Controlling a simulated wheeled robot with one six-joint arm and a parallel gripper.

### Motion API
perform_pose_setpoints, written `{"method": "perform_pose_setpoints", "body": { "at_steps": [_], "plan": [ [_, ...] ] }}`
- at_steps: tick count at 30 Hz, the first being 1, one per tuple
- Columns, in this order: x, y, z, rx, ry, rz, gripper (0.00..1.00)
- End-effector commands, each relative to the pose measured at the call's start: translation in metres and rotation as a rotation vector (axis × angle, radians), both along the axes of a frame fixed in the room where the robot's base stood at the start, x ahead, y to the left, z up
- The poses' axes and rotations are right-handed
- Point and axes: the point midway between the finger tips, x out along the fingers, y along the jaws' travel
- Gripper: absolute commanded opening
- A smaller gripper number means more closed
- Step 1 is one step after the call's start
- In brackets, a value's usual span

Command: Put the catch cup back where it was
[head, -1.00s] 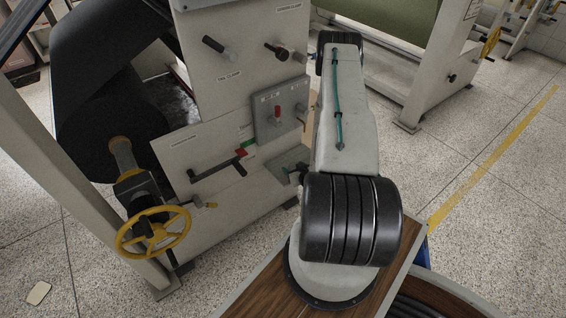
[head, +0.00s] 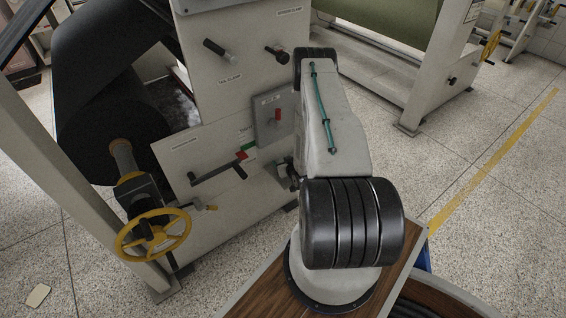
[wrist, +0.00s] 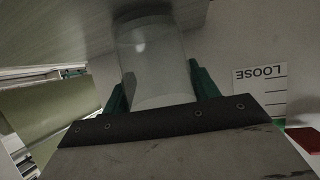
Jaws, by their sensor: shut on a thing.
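The catch cup (wrist: 152,60) is a clear, whitish cylinder in the wrist view. My gripper (wrist: 158,84) is shut on it, with a green finger on each side. The far end of the cup is close to a pale grey surface; I cannot tell if they touch. In the head view my arm hides the gripper and the cup. The place where the cup was is not clearly shown.
The grey machine panel (head: 235,85) stands left of my arm, with knobs, a small lever box (head: 274,115) and a crank lever (head: 220,172). A yellow handwheel (head: 153,236) is at lower left. A scale marked LOOSE (wrist: 262,92) is beside the cup.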

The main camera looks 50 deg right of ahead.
Motion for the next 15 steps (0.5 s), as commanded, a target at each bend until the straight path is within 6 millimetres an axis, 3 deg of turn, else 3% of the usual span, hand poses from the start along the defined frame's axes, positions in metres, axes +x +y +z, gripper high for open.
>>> {"method": "perform_pose_setpoints", "body": {
  "at_steps": [7,8,9,15],
  "plan": [
    [-0.0001,-0.0002,-0.0027,0.0,0.0,0.0,0.34],
    [0.0001,-0.0004,-0.0021,0.0,-0.001,0.0,0.68],
    [0.0001,-0.0004,-0.0019,0.0,-0.001,0.0,0.79],
    [-0.0001,-0.0002,-0.0019,0.0,0.0,0.0,0.81]
  ]
}}
